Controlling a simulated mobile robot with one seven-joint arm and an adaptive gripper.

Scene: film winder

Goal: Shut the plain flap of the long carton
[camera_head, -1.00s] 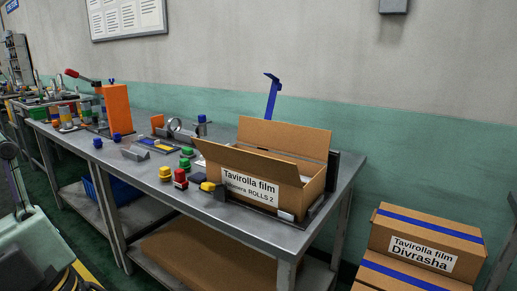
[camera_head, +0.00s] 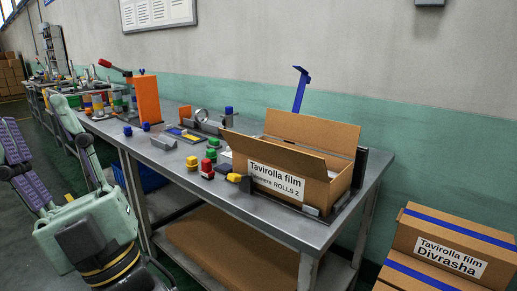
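The long carton (camera_head: 283,190) stands on the right part of the metal table, open at the top, with a white label reading Tavirolla film on its front. Its near long flap (camera_head: 272,156) leans out toward the front and left, and looks plain. Its far long flap (camera_head: 311,131) stands up at the back. Short end flaps, if any, are hard to make out. My gripper cannot be made out in this view, so its state and its distance from the carton do not show.
Small yellow, red and green blocks (camera_head: 207,168) lie left of the carton. A blue bracket (camera_head: 300,90) rises behind it, and a dark upright plate (camera_head: 359,167) stands at its right end. Taped cartons (camera_head: 452,243) are stacked at right.

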